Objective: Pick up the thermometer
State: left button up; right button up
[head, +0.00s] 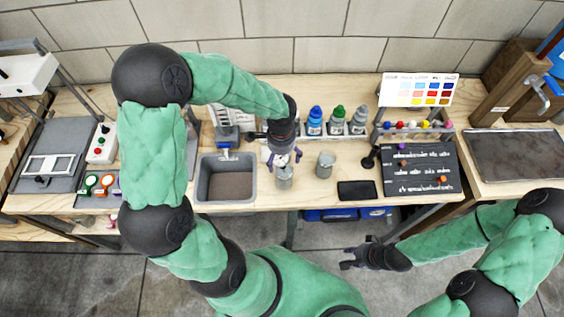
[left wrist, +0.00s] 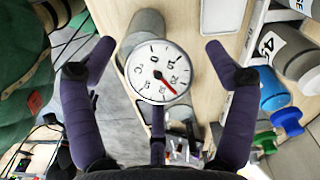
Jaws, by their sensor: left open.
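The thermometer (left wrist: 160,72) shows in the left wrist view as a round white dial with black marks and a red needle. It faces my camera, and its stem is hidden behind the dial. My left gripper (left wrist: 158,55) is open, with its purple fingers spread around the dial and apart from it. In the head view my left gripper (head: 282,159) is above a grey metal cup (head: 284,180) on the workbench and covers most of the thermometer. My right gripper (head: 359,255) is open and empty in front of the bench, to the right.
A second metal cup (head: 325,166) stands just right of the first. A grey sink basin (head: 226,178) is to the left. A black flat slab (head: 356,190) lies to the right. Several capped bottles (head: 337,122) stand behind, and a dark lettered board (head: 420,170) lies further right.

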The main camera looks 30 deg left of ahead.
pick_arm(q)
jog(key=c, duration=1.3)
jog(key=shift+r, duration=0.1)
